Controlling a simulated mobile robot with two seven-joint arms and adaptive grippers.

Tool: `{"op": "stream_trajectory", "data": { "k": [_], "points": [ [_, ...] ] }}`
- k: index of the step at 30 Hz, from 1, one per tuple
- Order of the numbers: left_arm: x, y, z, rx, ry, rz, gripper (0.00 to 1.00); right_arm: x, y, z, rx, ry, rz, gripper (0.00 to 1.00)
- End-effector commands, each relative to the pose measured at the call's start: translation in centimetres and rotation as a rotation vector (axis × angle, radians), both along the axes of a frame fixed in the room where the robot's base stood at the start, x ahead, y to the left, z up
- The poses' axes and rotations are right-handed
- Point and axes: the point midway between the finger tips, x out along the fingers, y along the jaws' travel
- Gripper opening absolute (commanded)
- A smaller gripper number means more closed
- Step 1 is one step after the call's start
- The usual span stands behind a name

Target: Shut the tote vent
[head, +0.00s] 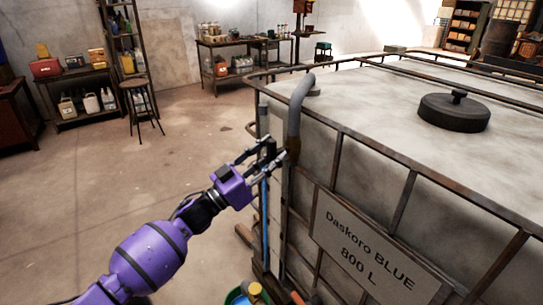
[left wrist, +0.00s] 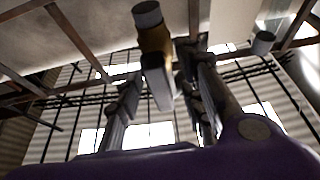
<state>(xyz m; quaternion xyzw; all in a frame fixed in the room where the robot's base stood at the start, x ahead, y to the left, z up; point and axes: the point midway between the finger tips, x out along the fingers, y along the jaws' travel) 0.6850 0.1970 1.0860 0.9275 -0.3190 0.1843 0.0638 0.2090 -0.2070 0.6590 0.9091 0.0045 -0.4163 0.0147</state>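The tote (head: 340,150) is a large pale tank in a rusty cage, labelled "Daskoro BLUE 800 L". A grey vent pipe (head: 296,105) bends over its near left corner and runs down to a brownish valve body (head: 293,150). In the left wrist view the brass-coloured valve body (left wrist: 153,42) has a grey flat lever (left wrist: 158,84) pointing toward the camera. My left gripper (head: 272,152) is at the valve, fingers apart. In the left wrist view its fingers (left wrist: 162,92) stand on either side of the lever, with gaps visible; contact is unclear. My right gripper is out of view.
A round black lid (head: 454,112) sits on the tote top. A blue vertical tube (head: 265,220) runs beside the cage, and a green bucket (head: 240,296) is below. The floor (head: 150,190) to the left is open; a stool (head: 141,105) and shelves stand behind.

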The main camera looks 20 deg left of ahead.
Motion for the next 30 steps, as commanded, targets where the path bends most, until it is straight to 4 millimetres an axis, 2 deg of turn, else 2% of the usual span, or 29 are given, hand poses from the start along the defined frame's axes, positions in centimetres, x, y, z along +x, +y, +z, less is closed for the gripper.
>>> {"op": "stream_trajectory", "data": {
  "k": [1, 8, 20, 30],
  "points": [
    [0.0, 0.0, 0.0, 0.0, 0.0, 0.0, 0.3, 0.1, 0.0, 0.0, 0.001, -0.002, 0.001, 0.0],
    [0.0, 0.0, 0.0, 0.0, 0.0, 0.0, 0.0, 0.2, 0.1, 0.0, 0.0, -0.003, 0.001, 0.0],
    [0.0, 0.1, -0.1, 0.038, -0.028, 0.0, 0.0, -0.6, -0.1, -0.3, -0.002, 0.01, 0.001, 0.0],
    [0.1, 0.2, -0.2, 0.223, -0.171, 0.001, 0.0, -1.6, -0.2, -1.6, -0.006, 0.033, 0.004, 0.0]
  ]
}}
